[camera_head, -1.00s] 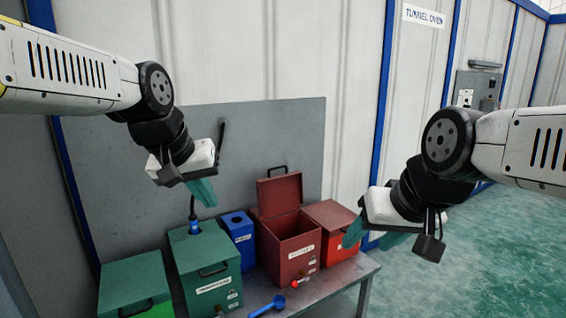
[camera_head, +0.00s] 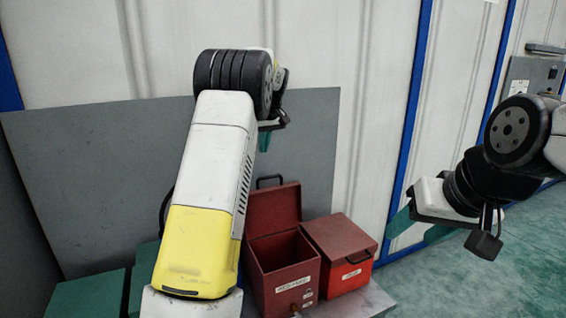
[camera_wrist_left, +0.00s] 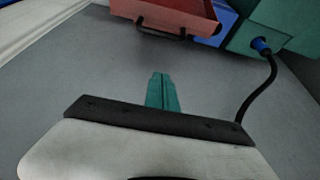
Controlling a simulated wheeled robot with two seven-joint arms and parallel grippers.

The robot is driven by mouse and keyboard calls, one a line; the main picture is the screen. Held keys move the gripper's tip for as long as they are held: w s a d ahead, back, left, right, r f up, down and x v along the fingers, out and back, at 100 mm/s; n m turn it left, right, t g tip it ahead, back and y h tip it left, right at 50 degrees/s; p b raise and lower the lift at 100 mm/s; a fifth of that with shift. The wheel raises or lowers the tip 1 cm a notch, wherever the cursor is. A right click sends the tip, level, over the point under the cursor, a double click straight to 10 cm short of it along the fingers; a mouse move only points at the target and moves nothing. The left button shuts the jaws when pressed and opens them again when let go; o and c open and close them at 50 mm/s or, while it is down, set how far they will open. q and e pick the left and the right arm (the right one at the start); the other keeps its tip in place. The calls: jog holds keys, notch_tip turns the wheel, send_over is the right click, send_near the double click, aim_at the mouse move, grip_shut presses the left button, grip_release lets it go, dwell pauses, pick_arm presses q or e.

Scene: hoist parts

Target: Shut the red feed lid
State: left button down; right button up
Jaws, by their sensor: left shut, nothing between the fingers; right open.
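The dark red feed box (camera_head: 287,275) stands on the bench with its mouth uncovered. Its red lid (camera_head: 273,210) is swung up and stands open at the back, with a black handle on its top edge. In the left wrist view the lid (camera_wrist_left: 165,11) is at the top, handle towards the gripper. My left gripper (camera_head: 264,141) is above and behind the lid, near the grey panel, mostly hidden by my wrist. Its teal fingers (camera_wrist_left: 163,92) are shut, empty and apart from the handle. My right gripper (camera_head: 418,230) is open and empty, off to the right.
A brighter red box (camera_head: 340,252) with its lid down stands close on the right. The grey panel (camera_head: 110,180) rises behind. Green boxes (camera_head: 88,295) are partly hidden by my left arm. A black cable with a blue plug (camera_wrist_left: 261,46) shows in the left wrist view.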

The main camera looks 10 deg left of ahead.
pick_arm(q)
notch_tip(320, 180, down, 9)
jog(key=shift+f, duration=0.15)
dwell(0.5)
jog(key=shift+s+d, duration=0.1)
